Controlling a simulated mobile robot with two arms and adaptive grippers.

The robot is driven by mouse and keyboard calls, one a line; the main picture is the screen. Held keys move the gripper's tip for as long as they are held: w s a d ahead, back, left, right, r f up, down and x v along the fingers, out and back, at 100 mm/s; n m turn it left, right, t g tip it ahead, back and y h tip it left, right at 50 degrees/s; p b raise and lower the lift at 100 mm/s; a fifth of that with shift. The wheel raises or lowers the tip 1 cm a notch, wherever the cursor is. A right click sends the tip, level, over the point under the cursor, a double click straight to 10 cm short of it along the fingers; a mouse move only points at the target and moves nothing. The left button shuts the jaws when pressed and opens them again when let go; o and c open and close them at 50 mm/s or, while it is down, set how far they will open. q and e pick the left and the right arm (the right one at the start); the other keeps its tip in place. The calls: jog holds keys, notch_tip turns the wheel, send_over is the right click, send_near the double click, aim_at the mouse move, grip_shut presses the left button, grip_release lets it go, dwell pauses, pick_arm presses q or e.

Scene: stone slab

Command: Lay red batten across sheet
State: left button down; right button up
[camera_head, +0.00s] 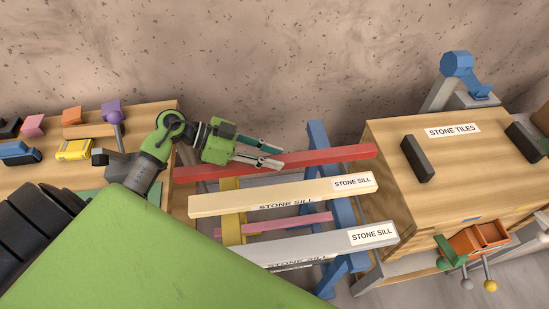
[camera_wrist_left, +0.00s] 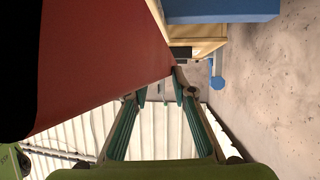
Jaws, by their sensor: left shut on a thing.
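The red batten (camera_head: 325,158) is a long bar behind the two stone sills, running left to right above the trestles. My left gripper (camera_head: 281,154) is shut on the batten near its middle. In the left wrist view the batten (camera_wrist_left: 95,60) fills the upper left, and the fingertips of the left gripper (camera_wrist_left: 162,92) meet at its lower edge. I cannot pick out a thing that is clearly the sheet. A cream stone sill (camera_head: 270,196) and a grey stone sill (camera_head: 320,243) lie in front of the batten. My right gripper is not in view.
A blue trestle (camera_head: 345,212) and a yellow trestle (camera_head: 231,195) stand under the sills. A wooden bench (camera_head: 470,170) with dark blocks is at right, an orange tray (camera_head: 478,238) at its front. A left bench (camera_head: 150,118) holds coloured tools. A speckled wall (camera_head: 300,60) stands behind.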

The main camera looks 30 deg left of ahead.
pick_arm(q)
jog(key=w+a+f, duration=0.3)
jog(key=w+f, duration=0.3)
jog(key=f, duration=0.4)
jog(key=shift+w, duration=0.3)
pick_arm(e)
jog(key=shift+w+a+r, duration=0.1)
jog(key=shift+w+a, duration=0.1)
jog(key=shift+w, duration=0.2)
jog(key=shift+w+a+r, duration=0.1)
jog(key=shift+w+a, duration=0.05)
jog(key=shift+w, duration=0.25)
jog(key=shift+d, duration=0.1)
pick_arm(q)
jog(key=c, duration=2.1)
grip_release()
jog(key=shift+f, duration=0.15)
jog(key=shift+c, duration=0.2)
jog(key=o, duration=0.4)
jog(key=shift+o, duration=0.2)
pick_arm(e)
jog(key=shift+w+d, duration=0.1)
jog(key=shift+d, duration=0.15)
